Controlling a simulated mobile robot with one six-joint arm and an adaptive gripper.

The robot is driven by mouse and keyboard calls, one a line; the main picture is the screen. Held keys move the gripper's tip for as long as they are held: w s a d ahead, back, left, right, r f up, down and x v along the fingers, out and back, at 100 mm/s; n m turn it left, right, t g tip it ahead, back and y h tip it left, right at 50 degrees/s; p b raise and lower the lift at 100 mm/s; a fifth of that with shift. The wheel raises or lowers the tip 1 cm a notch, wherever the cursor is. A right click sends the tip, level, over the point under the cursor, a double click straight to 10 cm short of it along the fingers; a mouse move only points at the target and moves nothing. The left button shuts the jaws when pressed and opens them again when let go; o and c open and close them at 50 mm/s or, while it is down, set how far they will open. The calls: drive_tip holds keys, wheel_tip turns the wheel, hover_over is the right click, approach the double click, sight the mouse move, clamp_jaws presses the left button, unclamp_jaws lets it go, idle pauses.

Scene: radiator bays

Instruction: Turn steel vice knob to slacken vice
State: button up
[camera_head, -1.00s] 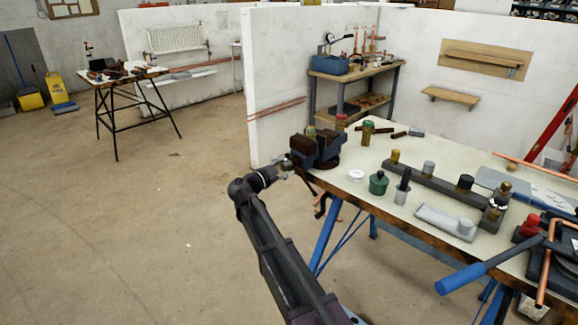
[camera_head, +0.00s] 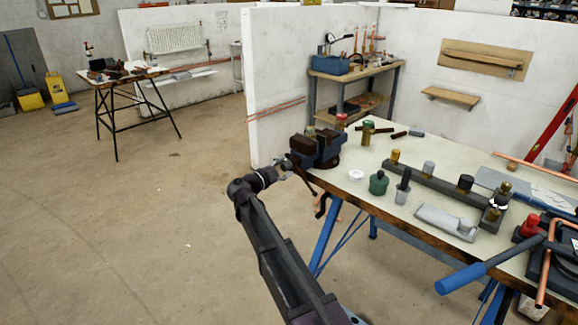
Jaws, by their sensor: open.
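The vice (camera_head: 318,148), blue with brown jaws, sits on the near left corner of the workbench (camera_head: 345,190). A thin dark handle bar (camera_head: 309,187) slants down at its left front side. The steel knob is too small to make out apart from my gripper. My gripper (camera_head: 287,166) is at the vice's left front end, close to the screw and bar. It is open; I cannot tell whether its fingers touch the knob. No upright piece shows above the vice jaws.
A white ring (camera_head: 355,175), a green bottle (camera_head: 378,183) and a dark bar with several fittings (camera_head: 435,186) lie right of the vice. A blue-handled tool (camera_head: 470,275) overhangs the bench front. The floor (camera_head: 150,220) to the left is clear.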

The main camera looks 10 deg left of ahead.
drive_tip(key=shift+c, duration=0.2)
clamp_jaws()
